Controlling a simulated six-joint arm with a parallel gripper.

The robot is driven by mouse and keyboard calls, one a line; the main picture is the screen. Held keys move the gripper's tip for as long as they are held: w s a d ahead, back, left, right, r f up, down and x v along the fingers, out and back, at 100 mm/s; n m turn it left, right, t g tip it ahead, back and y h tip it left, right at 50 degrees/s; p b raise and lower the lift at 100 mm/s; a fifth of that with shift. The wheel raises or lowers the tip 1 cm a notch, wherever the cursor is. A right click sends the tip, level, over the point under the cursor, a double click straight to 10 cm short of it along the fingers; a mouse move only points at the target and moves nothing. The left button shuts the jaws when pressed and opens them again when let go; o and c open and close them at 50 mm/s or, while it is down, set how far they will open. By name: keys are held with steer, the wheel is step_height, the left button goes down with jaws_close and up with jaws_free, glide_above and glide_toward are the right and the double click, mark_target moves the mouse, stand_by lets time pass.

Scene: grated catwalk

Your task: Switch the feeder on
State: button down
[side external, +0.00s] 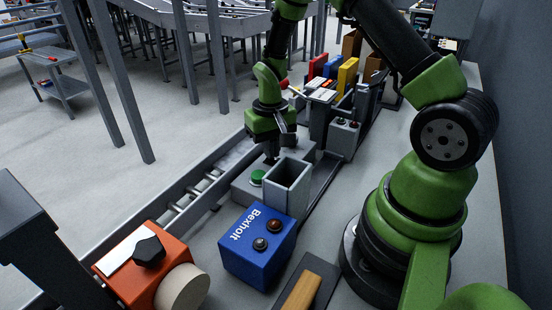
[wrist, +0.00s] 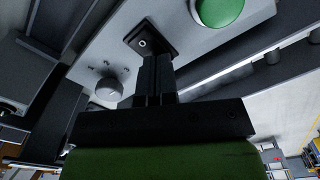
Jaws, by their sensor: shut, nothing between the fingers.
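A grey panel (side external: 240,188) lies below my gripper, with a grey open-topped bin (side external: 289,183) beside it. A large green button (side external: 257,177) is on the panel and shows at the top of the wrist view (wrist: 218,9). A black switch plate with a small white mark (wrist: 144,40) sits left of the button in the wrist view. A pale round knob (wrist: 109,90) is further left. My gripper (side external: 271,159) is shut and empty, pointing down over the panel. In the wrist view its fingertips (wrist: 157,60) overlap the switch plate's lower edge; contact cannot be told.
A blue Bexholt box (side external: 257,247) with two buttons stands in front. An orange box with a black knob (side external: 149,252) is at the left front. A roller conveyor (side external: 190,198) runs along the left. Coloured upright items (side external: 347,75) and another grey control box (side external: 343,139) stand behind.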

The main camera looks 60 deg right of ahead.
steer(key=shift+f, duration=0.35)
steer(key=shift+r, duration=3.55)
steer(key=s+a+r+t, duration=0.2)
steer(key=a+r, duration=0.1)
steer(key=r, duration=0.6)
steer(key=s+a+r+n+t+y, duration=0.1)
steer(key=s+a+r+t, duration=0.1)
steer(key=s+a+r, duration=0.2)
steer(key=s+a+r+n+t+y, duration=0.1)
steer(key=s+a+r+t, duration=0.2)
steer(key=s, duration=0.6)
step_height(320, 180, up, 2)
steer(key=shift+a+r, duration=0.25)
steer(key=shift+a, duration=0.25)
